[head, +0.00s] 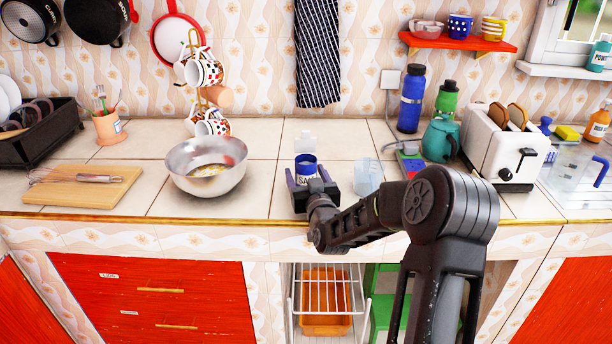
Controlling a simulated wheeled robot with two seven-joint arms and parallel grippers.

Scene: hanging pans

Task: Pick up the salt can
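The salt can (306,164) stands upright on the tiled counter, right of the metal bowl. It has a blue top and a white label with partly hidden lettering. My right gripper (309,183) is low over the counter at the can, its fingers spread to either side of the can's lower part. The gripper looks open; I cannot tell whether a finger touches the can. The gripper hides the can's base. My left gripper is not in view.
A metal bowl (207,166) stands left of the can, and a clear cup (367,177) stands close on the right. A teal kettle (440,139) and toaster (505,150) are farther right. The counter's front edge (250,221) runs below.

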